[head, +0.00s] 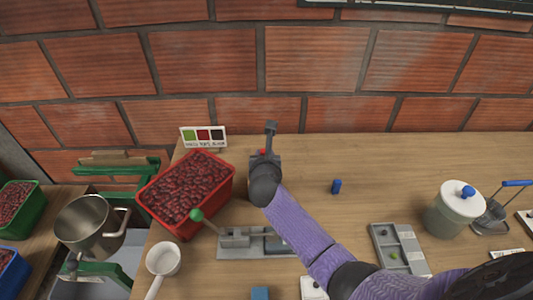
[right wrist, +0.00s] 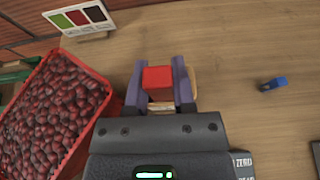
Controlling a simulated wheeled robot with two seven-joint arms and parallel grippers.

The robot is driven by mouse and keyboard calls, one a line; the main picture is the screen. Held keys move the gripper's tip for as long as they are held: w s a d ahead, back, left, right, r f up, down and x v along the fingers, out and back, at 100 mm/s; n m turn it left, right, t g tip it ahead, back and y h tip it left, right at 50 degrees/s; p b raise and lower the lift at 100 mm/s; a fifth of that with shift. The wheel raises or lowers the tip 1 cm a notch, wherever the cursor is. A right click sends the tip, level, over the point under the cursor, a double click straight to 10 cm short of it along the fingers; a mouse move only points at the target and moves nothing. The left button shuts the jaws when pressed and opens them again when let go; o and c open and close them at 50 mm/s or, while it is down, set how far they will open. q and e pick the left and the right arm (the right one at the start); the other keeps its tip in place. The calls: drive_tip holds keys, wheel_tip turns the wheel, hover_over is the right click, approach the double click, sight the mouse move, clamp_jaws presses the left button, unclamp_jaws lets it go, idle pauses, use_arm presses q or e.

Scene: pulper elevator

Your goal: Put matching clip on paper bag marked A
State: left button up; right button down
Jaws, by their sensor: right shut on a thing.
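My right gripper (head: 265,153) is over the wooden table, right of the red crate. In the right wrist view its two fingers (right wrist: 159,84) are closed on a small red block, likely a clip (right wrist: 157,78). A tan edge (right wrist: 165,106) shows just behind and below the red clip; I cannot tell whether it is a paper bag or whether the clip touches it. No letter A can be read. A small blue clip (head: 337,186) stands apart on the table to the right; it also shows in the right wrist view (right wrist: 273,84). My left gripper is out of view.
A red crate of red berries (head: 228,196) stands left of my gripper. A card with green and red squares (head: 203,137) stands behind it. A grey tray (head: 376,232), a white lidded jar (head: 452,222) and a white ladle (head: 163,258) are nearby. The table's back right is clear.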

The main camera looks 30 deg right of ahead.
drive_tip(key=shift+a+r+p, duration=0.1)
drive_tip(key=shift+p, duration=0.2)
wheel_tip(320, 180, down, 8)
drive_tip(key=b, duration=0.5)
drive_tip(key=shift+b, duration=0.3)
